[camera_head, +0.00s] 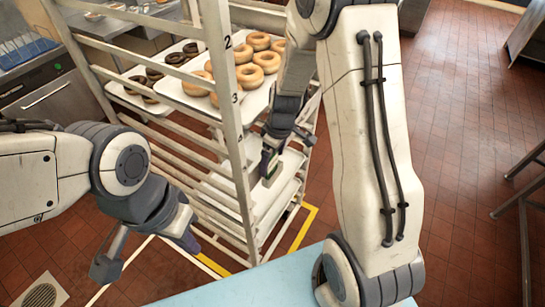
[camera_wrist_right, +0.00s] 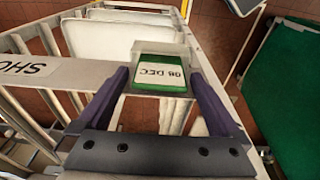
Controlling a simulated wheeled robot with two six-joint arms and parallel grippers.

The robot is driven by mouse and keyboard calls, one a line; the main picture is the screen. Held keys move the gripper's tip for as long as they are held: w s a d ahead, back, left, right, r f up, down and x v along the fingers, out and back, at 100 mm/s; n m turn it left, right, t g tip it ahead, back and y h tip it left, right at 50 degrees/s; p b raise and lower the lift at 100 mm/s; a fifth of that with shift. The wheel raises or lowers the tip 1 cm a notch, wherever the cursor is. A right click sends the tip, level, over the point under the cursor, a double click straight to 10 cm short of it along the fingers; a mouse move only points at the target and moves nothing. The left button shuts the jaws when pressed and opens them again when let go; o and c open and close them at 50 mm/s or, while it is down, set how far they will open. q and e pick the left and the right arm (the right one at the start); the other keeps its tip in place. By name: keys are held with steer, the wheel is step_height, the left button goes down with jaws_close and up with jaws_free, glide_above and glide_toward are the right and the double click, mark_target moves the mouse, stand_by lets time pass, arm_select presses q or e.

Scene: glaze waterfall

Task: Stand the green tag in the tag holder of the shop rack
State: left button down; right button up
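The green tag (camera_wrist_right: 160,88) has a white label that reads "06 DEC" upside down in the right wrist view. It is at a pale grey, box-like tag holder (camera_wrist_right: 177,50) on the rack's rail, and appears to sit in it; how deep is hidden. My right gripper (camera_wrist_right: 159,76) has its purple fingers on both sides of the tag, with a narrow gap visible on each side. In the head view, the right gripper (camera_head: 272,160) is at the shop rack's (camera_head: 228,90) near side, by the tag. My left gripper (camera_head: 147,250) is open and empty, left of the rack.
Rack trays hold pale ring-shaped breads (camera_head: 257,60) and dark ones (camera_head: 155,73). A light blue surface (camera_head: 270,290) lies at the front. A counter with an appliance (camera_head: 45,90) stands at the left. Tiled floor (camera_head: 460,120) is open at the right.

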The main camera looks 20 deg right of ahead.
steer(key=shift+r, duration=0.35)
step_height(320, 180, up, 11)
steer(key=s+d+b, duration=0.1)
steer(key=s+a+r, duration=0.2)
steer(key=s+a, duration=0.9)
steer(key=a, duration=0.1)
steer(key=s+a+g, duration=0.1)
steer(key=s+a, duration=0.2)
steer(key=s, duration=0.8)
steer(key=shift+s, duration=0.35)
step_height(320, 180, down, 5)
steer(key=b, duration=0.5)
